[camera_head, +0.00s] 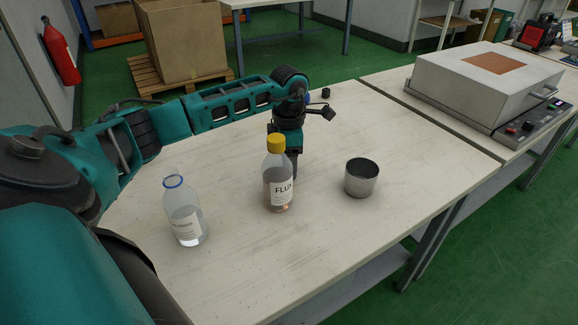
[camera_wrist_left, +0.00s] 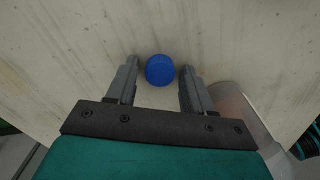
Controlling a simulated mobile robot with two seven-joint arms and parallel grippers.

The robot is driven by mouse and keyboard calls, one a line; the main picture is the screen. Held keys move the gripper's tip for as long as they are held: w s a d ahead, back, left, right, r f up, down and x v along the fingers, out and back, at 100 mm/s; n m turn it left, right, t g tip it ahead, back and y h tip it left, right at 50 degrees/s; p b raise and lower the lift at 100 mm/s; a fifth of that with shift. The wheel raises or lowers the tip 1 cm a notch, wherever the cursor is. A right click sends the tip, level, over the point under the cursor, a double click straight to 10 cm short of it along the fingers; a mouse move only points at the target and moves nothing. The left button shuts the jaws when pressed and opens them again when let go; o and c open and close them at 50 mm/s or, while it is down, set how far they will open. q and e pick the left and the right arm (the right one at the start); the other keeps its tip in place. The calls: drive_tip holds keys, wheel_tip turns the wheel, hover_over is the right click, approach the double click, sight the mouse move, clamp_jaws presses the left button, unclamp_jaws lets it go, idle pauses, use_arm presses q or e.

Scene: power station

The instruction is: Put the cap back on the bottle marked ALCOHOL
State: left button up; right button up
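The ALCOHOL bottle (camera_head: 184,213) stands upright and uncapped at the left of the table. It is clear, with a blue ring at its neck and a partly visible label. The blue cap (camera_wrist_left: 160,70) shows in the left wrist view, between the fingertips, apparently on the table. In the head view it is hidden. My left gripper (camera_head: 290,168) points down behind the FLUX bottle, away from the ALCOHOL bottle. In the left wrist view its fingers (camera_wrist_left: 160,77) are apart, with a gap visible on the cap's left. My right gripper is not in view.
The yellow-capped FLUX bottle (camera_head: 278,181) stands just in front of my left gripper. A metal cup (camera_head: 361,178) stands to its right. The table (camera_head: 310,250) is clear in front. A large grey device (camera_head: 485,85) sits on the adjoining table.

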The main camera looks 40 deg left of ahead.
use_arm(q)
clamp_jaws()
drive_tip(key=shift+r, duration=0.1)
wheel_tip(320, 180, up, 20)
drive_tip(key=p, duration=0.3)
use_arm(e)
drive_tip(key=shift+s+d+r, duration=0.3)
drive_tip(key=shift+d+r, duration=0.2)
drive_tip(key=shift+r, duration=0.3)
